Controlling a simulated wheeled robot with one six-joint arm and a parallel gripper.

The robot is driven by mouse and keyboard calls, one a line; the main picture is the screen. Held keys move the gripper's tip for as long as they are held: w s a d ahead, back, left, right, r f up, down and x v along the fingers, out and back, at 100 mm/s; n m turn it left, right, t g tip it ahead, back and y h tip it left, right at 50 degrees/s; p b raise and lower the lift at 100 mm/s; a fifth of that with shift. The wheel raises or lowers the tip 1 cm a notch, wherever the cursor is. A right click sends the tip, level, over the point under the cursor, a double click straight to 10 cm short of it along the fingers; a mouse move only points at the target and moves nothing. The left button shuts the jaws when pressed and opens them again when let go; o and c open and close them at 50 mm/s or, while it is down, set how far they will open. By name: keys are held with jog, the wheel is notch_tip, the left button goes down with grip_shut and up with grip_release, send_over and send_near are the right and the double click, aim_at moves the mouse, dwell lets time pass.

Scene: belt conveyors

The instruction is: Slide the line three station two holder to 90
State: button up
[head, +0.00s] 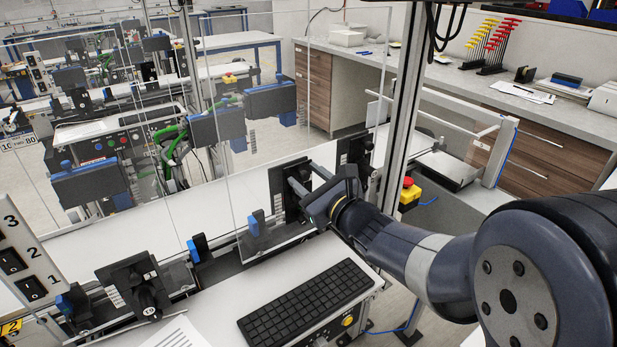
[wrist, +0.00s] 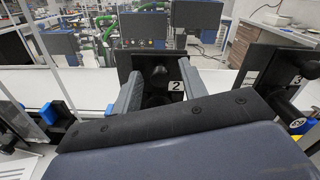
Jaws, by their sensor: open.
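The station two holder is a black upright plate with a round knob and a white "2" label (wrist: 154,60), seen ahead in the wrist view. In the head view a black plate (head: 281,190), seemingly the same holder, stands at the far side of the rail. My gripper (head: 303,180) reaches it from the right, its two fingers apart. In the wrist view my open fingers (wrist: 160,78) stand on either side of the knob. I cannot tell whether they touch it. The holder's position on its scale cannot be read.
A holder (head: 135,286) stands at the front left, and one labelled "3" (wrist: 281,67) stands to the right. Blue-topped blocks (head: 256,223) sit along the rail. A keyboard (head: 306,302) lies in front, and a red emergency button (head: 408,184) is at right. Clear panels stand behind.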

grip_shut()
dwell(0.4)
